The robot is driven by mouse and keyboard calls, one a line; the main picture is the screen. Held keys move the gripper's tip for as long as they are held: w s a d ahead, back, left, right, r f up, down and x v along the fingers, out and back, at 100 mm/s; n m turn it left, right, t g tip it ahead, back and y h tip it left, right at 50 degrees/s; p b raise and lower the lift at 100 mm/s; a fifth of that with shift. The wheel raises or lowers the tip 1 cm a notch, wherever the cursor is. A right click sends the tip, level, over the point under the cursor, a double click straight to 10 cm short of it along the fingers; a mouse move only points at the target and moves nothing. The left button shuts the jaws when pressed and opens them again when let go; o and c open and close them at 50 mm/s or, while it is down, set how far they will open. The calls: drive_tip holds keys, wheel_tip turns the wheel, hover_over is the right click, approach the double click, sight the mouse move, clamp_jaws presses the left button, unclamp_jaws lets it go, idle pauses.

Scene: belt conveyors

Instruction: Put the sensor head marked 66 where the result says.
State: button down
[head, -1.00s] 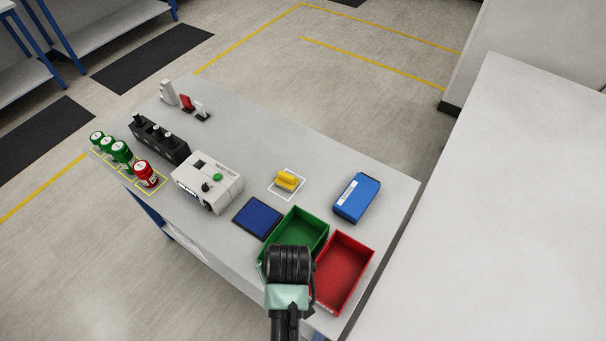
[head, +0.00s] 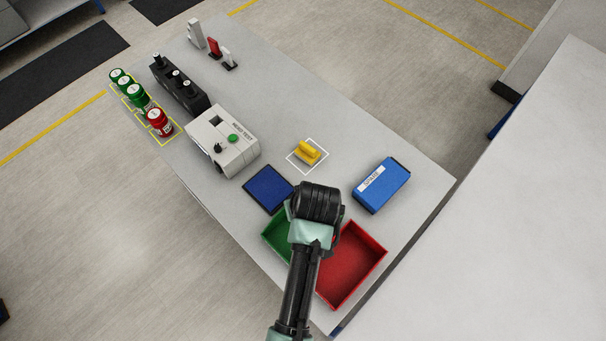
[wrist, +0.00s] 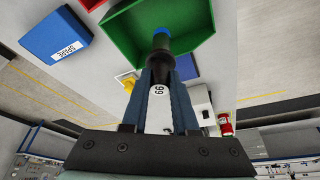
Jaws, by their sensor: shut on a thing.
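In the head view my wrist hides the gripper and the head, and covers part of the green tray (head: 279,240). The red tray (head: 352,265) stands beside it. The grey head tester (head: 235,155) has a knob, a green button (head: 233,139) and a small dark screen that I cannot read.
A blue pad (head: 268,189), a yellow object (head: 307,152) in a white square and a blue SPARE box (head: 383,186) lie nearby. A black rack (head: 180,88) holds several heads. Green and red jars (head: 159,122) line the left edge.

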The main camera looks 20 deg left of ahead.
wheel_tip(320, 180, down, 7)
drive_tip(key=b, duration=0.6)
drive_tip(key=shift+r, duration=0.15)
drive_tip(key=c, duration=0.6)
unclamp_jaws()
drive_tip(key=b+v, duration=0.1)
drive_tip(key=v, duration=1.2)
